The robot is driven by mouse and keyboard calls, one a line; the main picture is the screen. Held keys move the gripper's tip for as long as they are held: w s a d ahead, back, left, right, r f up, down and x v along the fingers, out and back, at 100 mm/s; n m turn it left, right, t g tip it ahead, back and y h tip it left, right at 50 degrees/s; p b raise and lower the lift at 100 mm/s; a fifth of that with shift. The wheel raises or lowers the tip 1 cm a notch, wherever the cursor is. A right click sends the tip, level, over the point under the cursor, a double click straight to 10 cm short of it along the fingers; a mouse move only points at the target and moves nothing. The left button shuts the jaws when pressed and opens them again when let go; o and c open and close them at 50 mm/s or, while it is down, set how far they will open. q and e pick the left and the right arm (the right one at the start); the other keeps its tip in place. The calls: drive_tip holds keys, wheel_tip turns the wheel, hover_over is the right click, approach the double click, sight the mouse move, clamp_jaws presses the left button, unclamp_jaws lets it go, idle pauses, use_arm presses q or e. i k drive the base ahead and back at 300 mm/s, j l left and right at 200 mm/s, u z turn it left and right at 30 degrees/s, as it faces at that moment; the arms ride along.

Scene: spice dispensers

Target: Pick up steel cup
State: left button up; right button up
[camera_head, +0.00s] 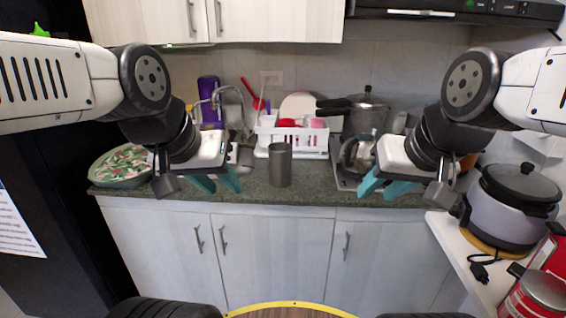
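A grey steel cup (280,166) stands upright near the front edge of the green stone counter, between my two grippers. My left gripper (217,184) is to the left of the cup, with its teal fingers apart and nothing between them. My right gripper (384,188) is to the right of the cup, also with its teal fingers apart and empty. Neither gripper touches the cup.
A white dish rack (293,138) stands behind the cup. A pressure cooker (365,112) and a glass kettle (357,152) are at the right. A patterned tray (122,163) lies at the left. A rice cooker (513,205) stands on a white side surface. Cabinet doors are below the counter.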

sight(279, 153)
drive_tip(key=i+j, duration=0.1)
drive_tip(key=j, duration=0.3)
drive_tip(key=i+j, duration=0.1)
drive_tip(key=j, duration=0.3)
drive_tip(key=i+j, duration=0.1)
drive_tip(key=j, duration=0.65)
drive_tip(key=i+j, duration=0.15)
drive_tip(key=j, duration=0.25)
drive_tip(key=z, duration=0.95)
drive_tip(key=i+l+u, duration=0.15)
drive_tip(key=l+u, duration=0.35)
drive_tip(key=l, duration=0.2)
drive_tip(key=l+u, duration=0.5)
drive_tip(key=l, duration=0.25)
drive_tip(key=i+l, duration=0.15)
